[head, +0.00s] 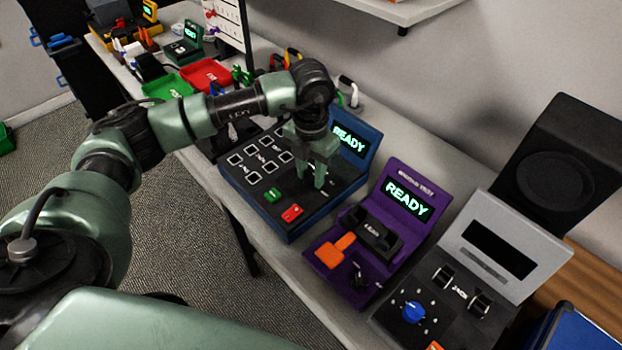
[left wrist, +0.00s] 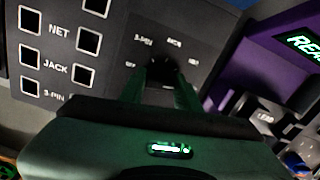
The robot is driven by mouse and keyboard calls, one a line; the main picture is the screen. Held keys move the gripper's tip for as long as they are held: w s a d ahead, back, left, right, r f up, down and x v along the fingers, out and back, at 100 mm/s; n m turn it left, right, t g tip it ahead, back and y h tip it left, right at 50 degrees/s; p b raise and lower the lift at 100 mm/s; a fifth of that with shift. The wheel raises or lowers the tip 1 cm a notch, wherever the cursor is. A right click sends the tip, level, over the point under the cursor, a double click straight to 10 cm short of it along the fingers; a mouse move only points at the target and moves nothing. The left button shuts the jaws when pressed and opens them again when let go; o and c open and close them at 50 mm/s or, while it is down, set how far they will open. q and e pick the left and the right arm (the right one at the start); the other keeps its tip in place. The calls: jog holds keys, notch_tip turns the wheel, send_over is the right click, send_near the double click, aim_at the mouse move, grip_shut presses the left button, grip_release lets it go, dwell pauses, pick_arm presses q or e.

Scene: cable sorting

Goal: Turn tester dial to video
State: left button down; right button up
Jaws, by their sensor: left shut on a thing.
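The blue tester (head: 270,222) stands on the bench with a lit READY screen (head: 350,141), square sockets on its left half, and a green and a red button in front. My left gripper (head: 318,182) points down at the right part of its panel. In the left wrist view my left gripper (left wrist: 166,78) is shut on the dark dial (left wrist: 162,64). Small labels ring the dial; 3-PIN and JACK can be partly read, the others are too blurred. The fingers hide most of the dial, so its pointer direction cannot be told. My right gripper is not in view.
A purple tester (head: 397,167) with a READY screen and orange lever stands close on the right. Beyond it is a grey tester (head: 500,225) with a blank screen and blue knob. Red (head: 206,73) and green trays and cables lie farther back.

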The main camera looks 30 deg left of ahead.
aim_at(311, 173)
pick_arm(q)
jog(key=shift+m+b, duration=0.85)
jog(key=shift+m, duration=0.25)
jog(key=shift+r, duration=0.1)
jog(key=c, duration=1)
grip_release()
notch_tip(311, 173, up, 8)
jog(key=shift+f+b, duration=0.15)
jog(key=shift+b, duration=0.65)
